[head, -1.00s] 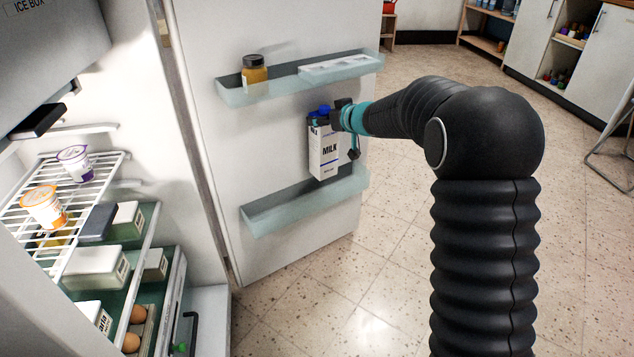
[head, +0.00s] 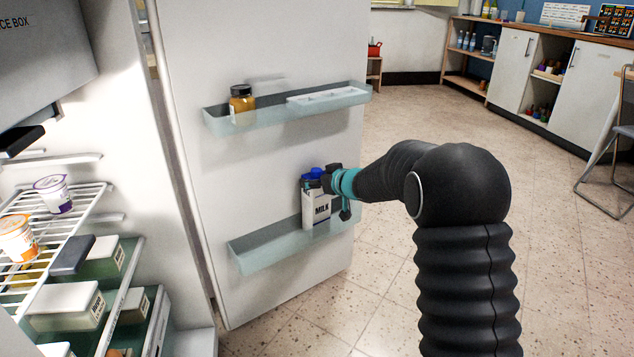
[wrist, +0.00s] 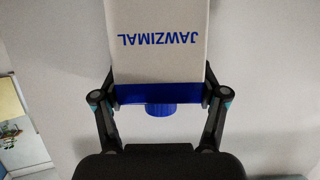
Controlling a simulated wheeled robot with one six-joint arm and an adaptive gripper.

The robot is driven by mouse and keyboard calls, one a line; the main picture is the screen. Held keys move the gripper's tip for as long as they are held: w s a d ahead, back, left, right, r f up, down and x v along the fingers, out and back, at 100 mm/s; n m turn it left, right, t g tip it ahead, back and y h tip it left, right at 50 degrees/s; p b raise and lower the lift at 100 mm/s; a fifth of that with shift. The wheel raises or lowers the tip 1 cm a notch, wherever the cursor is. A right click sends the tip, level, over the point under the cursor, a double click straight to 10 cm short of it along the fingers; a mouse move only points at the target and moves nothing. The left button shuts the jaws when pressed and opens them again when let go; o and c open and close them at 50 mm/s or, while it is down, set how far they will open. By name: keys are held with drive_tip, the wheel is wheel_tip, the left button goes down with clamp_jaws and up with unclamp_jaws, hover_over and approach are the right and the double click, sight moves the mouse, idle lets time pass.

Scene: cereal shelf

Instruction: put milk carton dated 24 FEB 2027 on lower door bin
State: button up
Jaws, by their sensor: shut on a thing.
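No date on the carton is readable.
The upper door bin (head: 273,113) holds an amber jar (head: 242,104) and a white egg tray (head: 328,95). The left part of the lower bin looks empty. Fridge shelves with yogurt cups (head: 53,193) and boxes are at left. Open floor lies to the right.

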drive_tip(key=o, duration=1.8)
drive_tip(key=shift+s+d+r, duration=0.1)
drive_tip(key=shift+s+r, duration=0.05)
drive_tip(key=shift+r, duration=0.05)
drive_tip(key=p+v, duration=0.2)
drive_tip(key=v, duration=0.9)
drive_tip(key=shift+s+d+r, duration=0.1)
drive_tip(key=shift+s+d, duration=0.05)
drive_tip(key=shift+s, duration=0.1)
